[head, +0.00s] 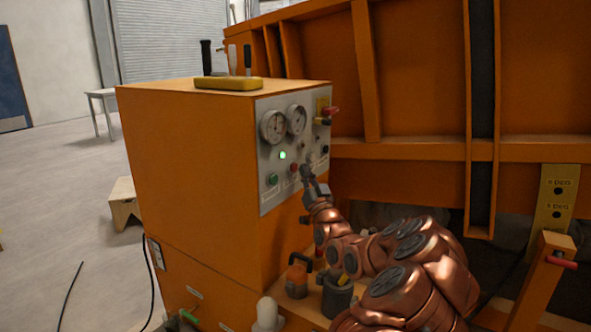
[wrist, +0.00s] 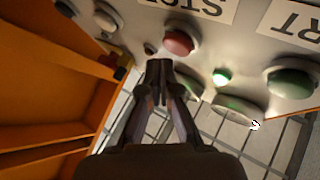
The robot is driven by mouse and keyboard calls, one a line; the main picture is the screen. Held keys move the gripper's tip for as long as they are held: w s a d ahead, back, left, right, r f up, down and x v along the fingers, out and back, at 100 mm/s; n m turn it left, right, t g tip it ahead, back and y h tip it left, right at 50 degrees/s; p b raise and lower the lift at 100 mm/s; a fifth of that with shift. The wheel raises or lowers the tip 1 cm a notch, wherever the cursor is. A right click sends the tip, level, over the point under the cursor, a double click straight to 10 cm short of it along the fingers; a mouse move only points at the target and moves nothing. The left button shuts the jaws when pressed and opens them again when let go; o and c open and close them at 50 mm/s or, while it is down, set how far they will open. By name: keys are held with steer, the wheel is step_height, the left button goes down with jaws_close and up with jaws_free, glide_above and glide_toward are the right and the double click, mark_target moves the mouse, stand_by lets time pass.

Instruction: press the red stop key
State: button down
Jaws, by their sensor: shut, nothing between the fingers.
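The red stop key (head: 294,168) is a round button on the grey control panel (head: 270,200) of the orange cabinet. In the wrist view the red key (wrist: 178,42) sits in a pale collar beside an upside-down STOP label (wrist: 200,6). My gripper (head: 306,170) is shut and empty, its fingers pointing at the panel. In the wrist view my fingertips (wrist: 159,66) are just below and left of the red key in the picture. They do not cover it; whether they touch the panel I cannot tell.
A green key (wrist: 290,82) and a lit green lamp (wrist: 221,77) are near the red key. Two gauges (head: 284,122) and a red-handled switch (head: 329,111) are higher on the panel. An orange ribbed wall (head: 420,90) stands right of the cabinet.

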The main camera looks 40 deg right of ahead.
steer(key=shift+w, duration=0.2)
steer(key=shift+w+a, duration=0.1)
steer(key=shift+w, duration=0.1)
steer(key=shift+w+a+b, duration=0.15)
steer(key=shift+w+b, duration=0.15)
steer(key=shift+w, duration=0.2)
stand_by(0.9)
steer(key=shift+s+f, duration=0.1)
steer(key=shift+s+d+b, duration=0.2)
steer(key=shift+s+b, duration=0.6)
steer(key=shift+b, duration=0.1)
